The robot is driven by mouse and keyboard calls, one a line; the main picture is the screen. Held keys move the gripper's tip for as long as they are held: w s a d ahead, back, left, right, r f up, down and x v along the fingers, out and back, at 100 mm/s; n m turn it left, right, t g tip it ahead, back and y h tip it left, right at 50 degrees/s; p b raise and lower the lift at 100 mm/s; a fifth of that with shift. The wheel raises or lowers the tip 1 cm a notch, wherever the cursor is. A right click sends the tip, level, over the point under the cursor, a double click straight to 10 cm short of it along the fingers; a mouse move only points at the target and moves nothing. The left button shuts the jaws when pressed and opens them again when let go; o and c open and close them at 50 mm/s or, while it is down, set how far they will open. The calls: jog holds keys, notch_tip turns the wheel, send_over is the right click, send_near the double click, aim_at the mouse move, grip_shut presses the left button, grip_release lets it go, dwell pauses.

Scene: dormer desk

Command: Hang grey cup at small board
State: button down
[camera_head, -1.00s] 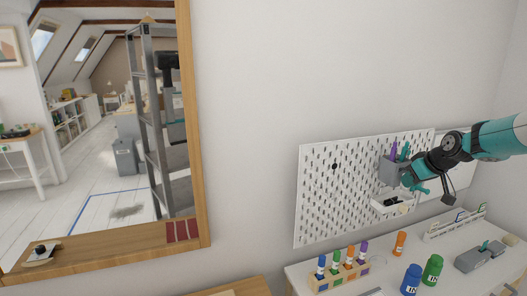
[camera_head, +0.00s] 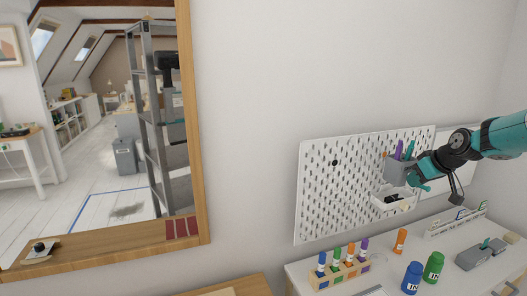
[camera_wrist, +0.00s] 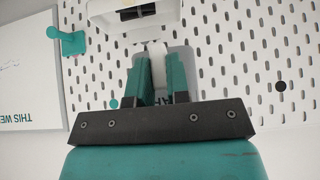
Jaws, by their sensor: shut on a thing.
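The grey cup (camera_head: 396,168) is in front of the right part of the white perforated board (camera_head: 345,185) in the head view, with purple and teal pens sticking up from it. My gripper (camera_head: 417,178) is at the cup's right side and shut on it. In the wrist view, my teal fingers (camera_wrist: 161,75) close on a pale part, and the grey cup (camera_wrist: 181,58) shows partly behind them. The fingers hide much of it. I cannot tell whether the cup touches the board (camera_wrist: 240,60).
A white bin (camera_head: 389,204) hangs just below the cup. A teal hook (camera_wrist: 70,42) and a lettered white panel (camera_wrist: 28,85) are at the left in the wrist view. Blue (camera_head: 412,279) and green (camera_head: 433,268) bottles and a marker rack (camera_head: 340,275) stand on the desk below.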

jog(key=shift+s+d+b, duration=0.3)
jog(key=shift+s+b, duration=0.1)
jog(key=shift+s, duration=0.4)
jog(key=shift+s+d+b, duration=0.25)
jog(key=shift+s+b, duration=0.15)
jog(key=shift+s, duration=0.45)
jog(key=shift+s+d+b, duration=0.3)
jog(key=shift+s+b, duration=0.1)
jog(key=shift+s, duration=0.4)
jog(key=shift+a, duration=0.1)
jog(key=s+a+f+m+h, duration=0.2)
jog(key=s+a+f+m, duration=0.15)
jog(key=a+f, duration=1.05)
jog(key=s+a+f, duration=0.2)
jog(key=s+f, duration=0.6)
jog(key=s, duration=0.1)
jog(key=shift+s+a+f+h, duration=0.15)
jog(key=shift+s+a+h, duration=0.15)
jog(key=shift+s, duration=0.1)
